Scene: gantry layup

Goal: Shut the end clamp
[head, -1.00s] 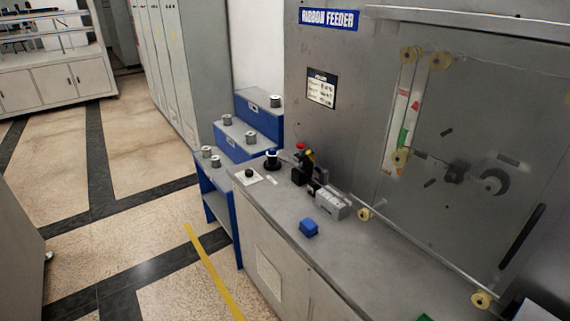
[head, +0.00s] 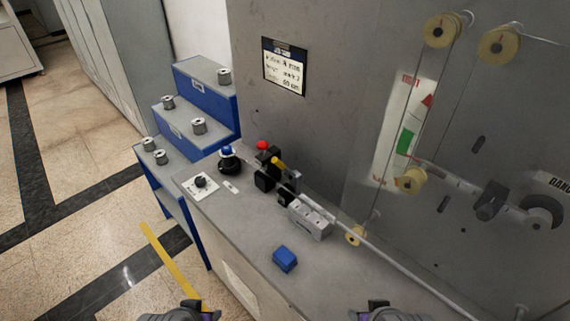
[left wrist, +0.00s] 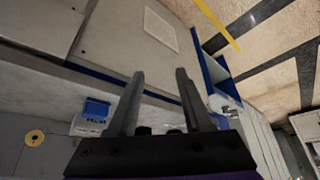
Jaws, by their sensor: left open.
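A small clamp-like fixture (head: 265,182), black with a red knob and a yellow-tipped lever (head: 279,163), stands on the grey bench top; I take it for the end clamp. The lever is tilted up, and I cannot tell whether the clamp is open or shut. My left gripper (head: 195,307) is at the bottom edge of the head view, well short of the fixture. In the left wrist view its two fingers (left wrist: 160,78) are apart with nothing between them. My right gripper (head: 378,306) is partly in view at the bottom edge, its fingers unclear.
A grey block (head: 310,219) and a blue block (head: 285,259) lie on the bench (head: 235,225). A black knob panel (head: 200,185) and a blue-topped black post (head: 229,161) are left of the fixture. Blue steps (head: 205,105) hold spools. Rollers (head: 411,181) and a rod are at right.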

